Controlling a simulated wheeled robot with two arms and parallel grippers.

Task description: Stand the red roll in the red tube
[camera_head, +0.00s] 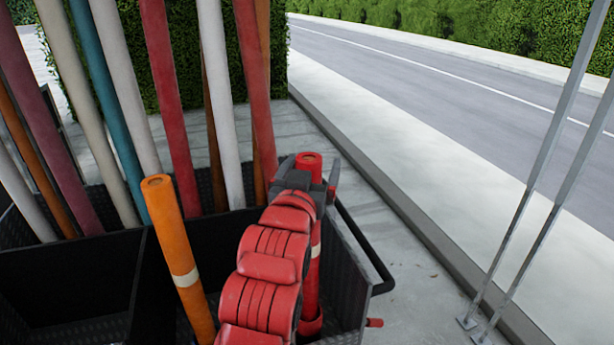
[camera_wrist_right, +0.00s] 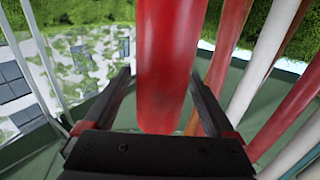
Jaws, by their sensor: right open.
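The red roll (camera_head: 309,162) stands nearly upright in the cart, with a pale band partway down. Its lower end meets a wider red ring, which looks like the rim of the red tube (camera_head: 312,326); my arm partly hides this spot. My right gripper (camera_head: 312,174) is open around the upper part of the roll, one finger on each side. The right wrist view shows the roll (camera_wrist_right: 170,60) between the two spread fingers, with gaps beside it. My left gripper is out of view.
An orange roll (camera_head: 178,250) with a pale band stands left of my right arm. Several taller rolls lean behind it in the dark cart (camera_head: 345,285). A black handle (camera_head: 368,245) is at the cart's right. Two metal poles (camera_head: 540,170) stand on the pavement at right.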

